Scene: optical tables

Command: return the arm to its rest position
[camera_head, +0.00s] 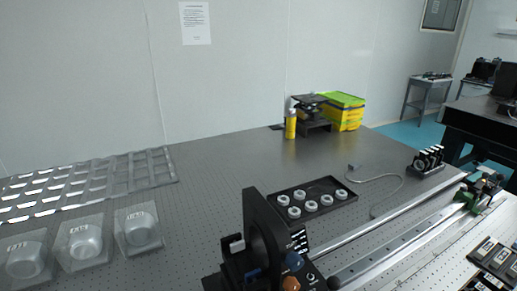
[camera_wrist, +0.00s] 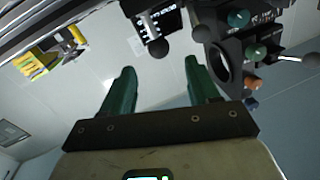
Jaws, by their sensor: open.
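My gripper (camera_wrist: 160,68) shows in the wrist view, its two green fingers spread wide apart with nothing between them. Its fingertips point toward the top of the picture. The wrist view appears upside down, with the optical table along its top edge. My arm and gripper do not show in the head view. A black ring-shaped device with coloured knobs (camera_head: 265,235) stands at the table's near edge in the head view. It also shows right of the fingers in the wrist view (camera_wrist: 224,60), apart from them.
The optical table (camera_head: 220,185) is clear in the middle. A black tray of white rings (camera_head: 333,189), metal rails (camera_head: 400,234), clear containers (camera_head: 83,241) and a grey slotted rack (camera_head: 130,171) stand around it. A yellow-green stack (camera_head: 343,112) is at the back.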

